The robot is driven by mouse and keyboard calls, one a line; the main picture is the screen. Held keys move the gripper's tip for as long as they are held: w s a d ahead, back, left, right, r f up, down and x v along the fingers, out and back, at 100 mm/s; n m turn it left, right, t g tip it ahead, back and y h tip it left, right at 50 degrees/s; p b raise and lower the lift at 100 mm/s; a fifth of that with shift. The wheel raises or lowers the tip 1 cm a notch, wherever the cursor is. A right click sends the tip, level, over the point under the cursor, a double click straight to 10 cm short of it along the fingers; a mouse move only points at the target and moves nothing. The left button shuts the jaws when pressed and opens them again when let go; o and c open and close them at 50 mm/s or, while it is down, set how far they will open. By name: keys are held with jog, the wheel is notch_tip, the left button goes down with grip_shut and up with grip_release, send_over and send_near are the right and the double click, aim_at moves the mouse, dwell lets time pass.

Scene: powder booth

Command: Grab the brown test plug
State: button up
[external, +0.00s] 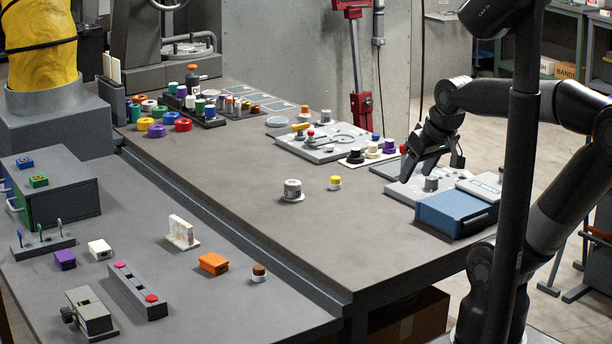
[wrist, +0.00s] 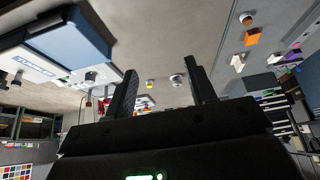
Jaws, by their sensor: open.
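The brown test plug (external: 258,274) has a brown top on a white body and stands upright on the lower bench at the front, right of an orange block (external: 213,263). It also shows small at the top right of the wrist view (wrist: 246,18), near the orange block (wrist: 253,37). My gripper (external: 431,172) is open and empty above the right end of the higher bench, near the blue box, far from the plug. In the wrist view its two fingers (wrist: 160,75) are spread with nothing between them.
A blue box (external: 457,213) lies below and right of my gripper. A grey capped piece (external: 293,190) and a yellow-topped plug (external: 335,183) stand mid-bench. A white block (external: 100,250) and a grey bar with red buttons (external: 137,290) are left of the orange block. A raised ledge separates the benches.

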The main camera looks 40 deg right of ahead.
jog(key=w+a+f+n+y, duration=0.1)
jog(key=w+a+f+n, duration=0.2)
jog(key=w+a, duration=0.65)
jog(key=n+g+y, duration=0.1)
jog(key=n+g, duration=0.1)
jog(key=n, duration=0.1)
send_near(259, 267)
jog(key=x, duration=0.3)
jog(key=shift+w+d, duration=0.25)
jog(key=x, duration=0.4)
jog(key=shift+s+a+f, duration=0.2)
jog(key=shift+s+a, duration=0.1)
jog(key=shift+s, duration=0.05)
jog(key=shift+w+a+f, duration=0.1)
jog(key=shift+w+f, duration=0.15)
jog(key=shift+f, duration=0.3)
jog(key=c, duration=1.1)
